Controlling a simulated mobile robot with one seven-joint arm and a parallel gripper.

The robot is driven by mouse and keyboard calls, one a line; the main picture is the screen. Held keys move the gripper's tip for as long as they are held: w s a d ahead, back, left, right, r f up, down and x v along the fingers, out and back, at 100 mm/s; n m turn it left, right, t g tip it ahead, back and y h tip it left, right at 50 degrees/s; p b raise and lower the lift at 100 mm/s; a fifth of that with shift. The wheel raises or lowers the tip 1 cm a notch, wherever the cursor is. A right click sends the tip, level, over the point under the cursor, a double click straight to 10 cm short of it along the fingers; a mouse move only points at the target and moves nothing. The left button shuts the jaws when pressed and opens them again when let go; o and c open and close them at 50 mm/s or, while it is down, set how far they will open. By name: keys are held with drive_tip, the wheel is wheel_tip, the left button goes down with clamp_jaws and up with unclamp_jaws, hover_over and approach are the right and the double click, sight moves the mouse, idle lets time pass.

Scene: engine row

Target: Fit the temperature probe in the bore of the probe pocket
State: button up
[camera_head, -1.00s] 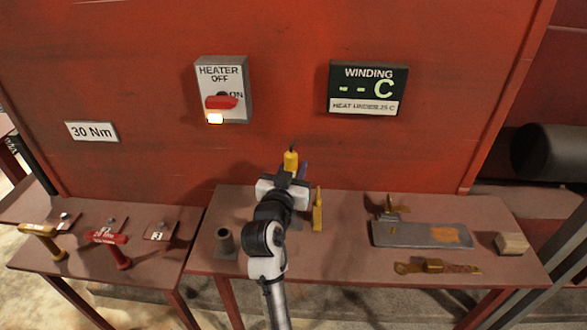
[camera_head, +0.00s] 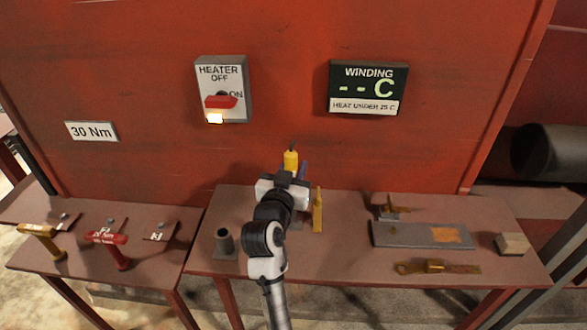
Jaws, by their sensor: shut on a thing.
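My gripper (camera_head: 284,184) is over the back of the middle bench, seen from behind, its fingertips largely hidden by its own body. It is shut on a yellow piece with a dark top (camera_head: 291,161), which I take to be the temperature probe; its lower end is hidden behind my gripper. A dark grey upright tube on a flat base (camera_head: 224,241) stands to the left of my arm, apart from the probe. It has an open top and may be the probe pocket, but I cannot tell for sure.
A yellow pointed piece (camera_head: 318,212) stands close right of my gripper. A grey plate (camera_head: 421,235), a brass-coloured tool (camera_head: 436,267) and a pale block (camera_head: 512,244) lie farther right. The heater switch (camera_head: 221,90) and winding display (camera_head: 368,88) are on the red wall.

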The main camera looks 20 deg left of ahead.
drive_tip(key=shift+f+b, duration=3)
drive_tip(key=shift+f, duration=0.4)
drive_tip(key=shift+r, duration=0.15)
drive_tip(key=shift+r+p, duration=2.4)
drive_tip(key=shift+r, duration=0.55)
drive_tip(key=shift+f+b, duration=2)
drive_tip(key=shift+f, duration=0.05)
